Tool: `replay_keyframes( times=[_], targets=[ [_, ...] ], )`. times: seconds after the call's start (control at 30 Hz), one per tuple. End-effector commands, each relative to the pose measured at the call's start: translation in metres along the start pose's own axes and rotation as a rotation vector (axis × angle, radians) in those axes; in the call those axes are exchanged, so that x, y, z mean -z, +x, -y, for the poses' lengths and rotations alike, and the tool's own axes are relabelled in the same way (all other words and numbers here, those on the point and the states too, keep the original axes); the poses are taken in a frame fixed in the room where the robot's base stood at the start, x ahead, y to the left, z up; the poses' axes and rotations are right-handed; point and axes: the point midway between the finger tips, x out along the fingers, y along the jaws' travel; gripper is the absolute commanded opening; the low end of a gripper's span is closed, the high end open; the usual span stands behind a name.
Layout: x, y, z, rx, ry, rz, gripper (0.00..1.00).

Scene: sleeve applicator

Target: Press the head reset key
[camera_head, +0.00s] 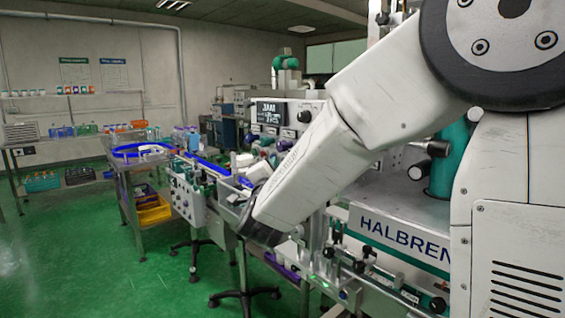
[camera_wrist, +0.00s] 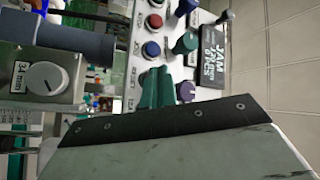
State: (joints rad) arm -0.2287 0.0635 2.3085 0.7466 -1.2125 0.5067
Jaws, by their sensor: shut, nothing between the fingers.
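In the wrist view a light control panel (camera_wrist: 136,42) carries a red button (camera_wrist: 154,21), a blue button (camera_wrist: 151,50), a green knob (camera_wrist: 186,43), a purple knob (camera_wrist: 187,92) and a black JAM display (camera_wrist: 213,58). In the head view the JAM display (camera_head: 270,112) shows; my arm hides the gripper.
A grey box with a 34 mm dial (camera_wrist: 44,78) is left of the fingers in the wrist view. In the head view the HALBREN machine (camera_head: 400,236) stands at the right, a blue-railed conveyor (camera_head: 128,150) at the left. Green floor (camera_head: 70,250) is open at the left.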

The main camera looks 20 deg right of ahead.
Motion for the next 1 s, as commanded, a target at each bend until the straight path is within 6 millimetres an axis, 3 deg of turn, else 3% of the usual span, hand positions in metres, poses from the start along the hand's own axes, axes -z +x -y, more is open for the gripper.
replay_keyframes(
  times=[1.0],
  targets=[
    [0.004, 0.0053, -0.0036, -0.001, -0.001, -0.002, 0.0]
  ],
)
